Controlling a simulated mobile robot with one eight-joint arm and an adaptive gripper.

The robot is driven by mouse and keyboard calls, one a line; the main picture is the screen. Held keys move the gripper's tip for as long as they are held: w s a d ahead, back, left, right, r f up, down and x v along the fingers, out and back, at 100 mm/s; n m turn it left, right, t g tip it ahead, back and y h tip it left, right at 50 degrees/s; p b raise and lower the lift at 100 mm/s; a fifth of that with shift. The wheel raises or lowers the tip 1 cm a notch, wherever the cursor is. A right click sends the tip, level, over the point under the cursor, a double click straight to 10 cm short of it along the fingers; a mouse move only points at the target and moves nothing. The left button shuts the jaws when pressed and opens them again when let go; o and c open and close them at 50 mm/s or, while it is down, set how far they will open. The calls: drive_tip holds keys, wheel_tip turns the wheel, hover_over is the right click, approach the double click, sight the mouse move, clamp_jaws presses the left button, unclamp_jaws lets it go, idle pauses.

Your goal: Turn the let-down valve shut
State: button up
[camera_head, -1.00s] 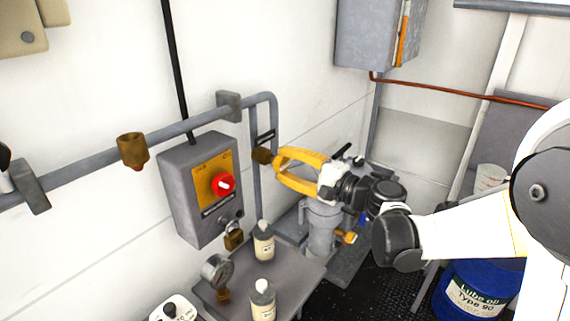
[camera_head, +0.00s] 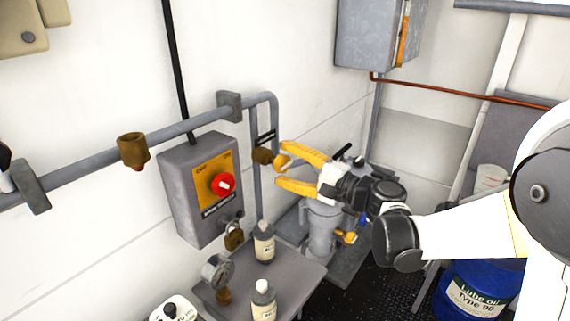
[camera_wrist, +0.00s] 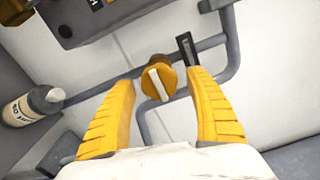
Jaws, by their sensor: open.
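A brass valve (camera_head: 263,156) sits on the grey vertical pipe right of the control box. In the wrist view its round orange-brown face (camera_wrist: 173,80) carries a pale bar (camera_wrist: 157,84), tilted slightly from upright in the picture. My gripper (camera_head: 281,167) has yellow fingers, spread apart and empty, just right of the valve in the head view. In the wrist view my gripper (camera_wrist: 163,80) has one finger on each side of the valve face, with gaps between. Whether the fingertips reach past the face is unclear. A dark, slotted piece (camera_wrist: 187,48) stands beside the right fingertip.
A grey control box (camera_head: 178,180) with a red knob (camera_head: 222,184) and brass padlock (camera_head: 234,236) hangs left of the valve. Bottles (camera_head: 264,243) and a gauge (camera_head: 216,270) stand on a grey shelf (camera_head: 295,283) below. A grey vessel (camera_head: 322,232) stands under my gripper.

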drive_tip(key=v, duration=1.2)
